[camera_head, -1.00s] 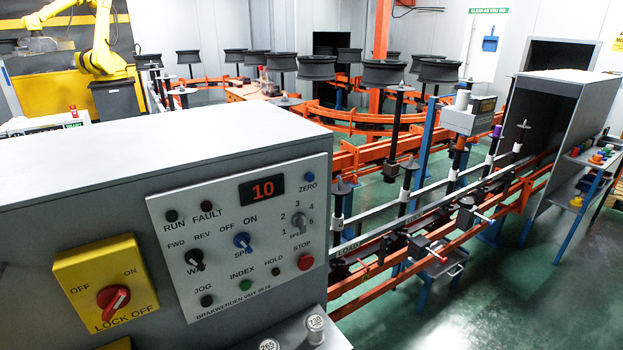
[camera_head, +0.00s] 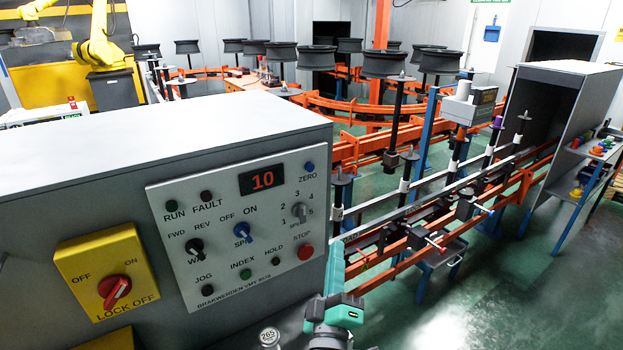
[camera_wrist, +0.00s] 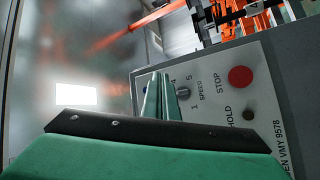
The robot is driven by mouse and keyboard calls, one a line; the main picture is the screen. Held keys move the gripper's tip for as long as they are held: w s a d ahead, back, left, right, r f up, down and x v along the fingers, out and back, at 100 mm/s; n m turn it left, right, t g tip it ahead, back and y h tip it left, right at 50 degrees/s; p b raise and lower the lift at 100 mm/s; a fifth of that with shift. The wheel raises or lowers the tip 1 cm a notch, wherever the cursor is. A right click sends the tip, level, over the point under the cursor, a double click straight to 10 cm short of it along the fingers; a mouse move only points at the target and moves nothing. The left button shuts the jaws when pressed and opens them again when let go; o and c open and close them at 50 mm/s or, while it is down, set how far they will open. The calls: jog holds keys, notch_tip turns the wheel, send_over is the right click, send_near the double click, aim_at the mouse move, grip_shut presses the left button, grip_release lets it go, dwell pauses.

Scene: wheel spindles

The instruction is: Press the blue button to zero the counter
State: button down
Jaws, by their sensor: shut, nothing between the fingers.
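The blue ZERO button (camera_head: 309,167) is a small round button at the upper right of the grey control panel (camera_head: 180,265). The red-digit counter (camera_head: 262,180) left of it reads 10. My arm's teal and dark end shows low in the head view, in front of the panel's lower right side. In the wrist view my gripper (camera_wrist: 160,80) has its two teal fingers together and empty, pointing toward the panel. They cover part of the panel beside the SPEED dial. A bluish bit shows at the fingers' left side; I cannot tell whether it is the button or whether they touch.
The red STOP button (camera_head: 306,252), blue SPIN knob (camera_head: 242,231) and SPEED dial (camera_head: 299,212) share the panel. A yellow lock-off switch (camera_head: 107,272) is left of it. An orange conveyor (camera_head: 430,230) with wheels on spindles runs behind, to the right.

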aim_at(309, 167)
jog(key=w+r+n+t, duration=0.1)
jog(key=w+r+n, duration=0.1)
jog(key=r, duration=1)
jog(key=shift+w+d+n, duration=0.3)
jog(key=shift+w+d, duration=0.1)
jog(key=shift+w, duration=0.1)
jog(key=shift+w+a, duration=0.1)
jog(key=w+a, duration=0.5)
jog(key=w, duration=0.2)
dwell(1.4)
jog(key=shift+w+a, duration=0.25)
jog(key=shift+w, duration=0.05)
jog(key=shift+w+a, duration=0.25)
jog(key=shift+w, duration=0.1)
dwell(1.0)
jog(key=shift+s+d, duration=0.5)
jog(key=shift+s, duration=0.2)
